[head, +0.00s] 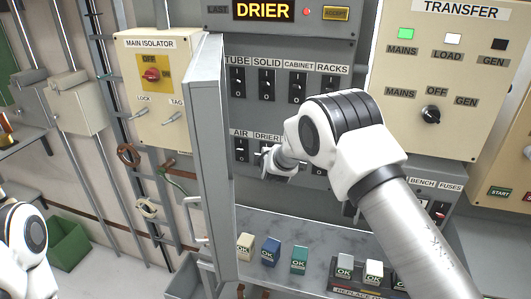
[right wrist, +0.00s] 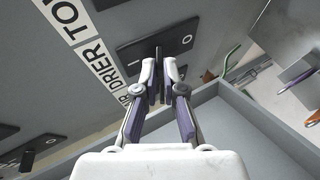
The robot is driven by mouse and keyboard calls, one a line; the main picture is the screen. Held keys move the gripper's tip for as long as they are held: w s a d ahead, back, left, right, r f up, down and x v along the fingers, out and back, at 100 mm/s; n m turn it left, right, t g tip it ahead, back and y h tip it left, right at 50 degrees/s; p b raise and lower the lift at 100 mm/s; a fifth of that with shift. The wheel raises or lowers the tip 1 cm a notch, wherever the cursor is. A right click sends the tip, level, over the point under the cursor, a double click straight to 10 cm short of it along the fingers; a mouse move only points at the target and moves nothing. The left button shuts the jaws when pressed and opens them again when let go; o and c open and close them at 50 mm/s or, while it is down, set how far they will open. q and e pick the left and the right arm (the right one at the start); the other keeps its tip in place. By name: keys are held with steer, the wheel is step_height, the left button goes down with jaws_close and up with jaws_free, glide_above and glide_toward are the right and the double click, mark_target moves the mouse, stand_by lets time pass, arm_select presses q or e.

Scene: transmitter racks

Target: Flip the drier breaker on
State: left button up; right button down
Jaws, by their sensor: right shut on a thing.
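The drier breaker is a dark plate with a toggle under the DRIER label (head: 267,136), in the lower breaker row. In the right wrist view its plate (right wrist: 137,50) shows an O mark at the end away from the label. My right gripper (right wrist: 160,62) is shut on the breaker's toggle, which its fingers mostly hide, so I cannot tell the toggle's position. In the head view the right gripper (head: 279,163) covers most of this breaker. At the lower left only part of my left arm shows, with its gripper out of frame.
An open grey cabinet door (head: 205,150) stands left of the breakers. The air breaker (head: 241,150) is just left of the drier breaker. Several OK-marked blocks stand on the shelf (head: 325,250) below. A display (head: 263,11) above reads DRIER.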

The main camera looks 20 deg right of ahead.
steer(key=shift+w+r, duration=0.1)
steer(key=shift+r, duration=0.05)
steer(key=c, duration=1.3)
jaws_free()
steer(key=shift+w+f, duration=0.15)
steer(key=shift+f, duration=0.05)
steer(key=v, duration=1.2)
steer(key=shift+w+r, duration=0.1)
